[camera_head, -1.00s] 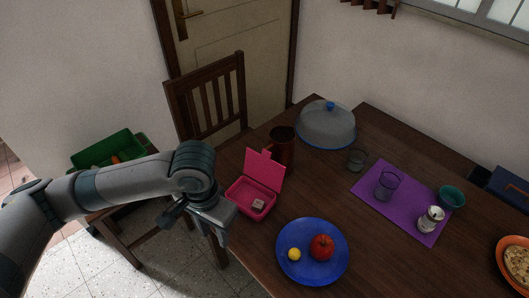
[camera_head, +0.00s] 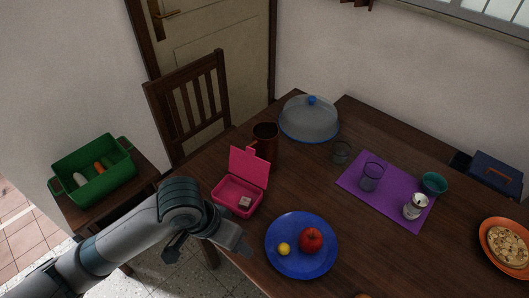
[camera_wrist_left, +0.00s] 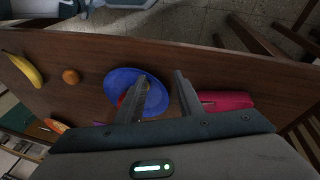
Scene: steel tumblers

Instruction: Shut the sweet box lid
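The pink sweet box (camera_head: 237,197) stands on the table near its left edge. Its lid (camera_head: 249,167) stands open, raised at the far side, and a small pale sweet (camera_head: 244,202) lies inside. In the left wrist view part of the pink box (camera_wrist_left: 225,101) shows beside the right finger. My left gripper (camera_head: 246,252) is just in front of the box, near the table edge and left of the blue plate. In the left wrist view its fingers (camera_wrist_left: 160,78) are apart with nothing held between them. My right gripper is not in view.
A blue plate (camera_head: 280,263) with a red apple (camera_head: 311,239) and a yellow fruit (camera_head: 284,249) lies right of the gripper. A brown mug (camera_head: 265,139) stands just behind the lid. A grey dome (camera_head: 309,121) and purple mat (camera_head: 349,187) are farther off.

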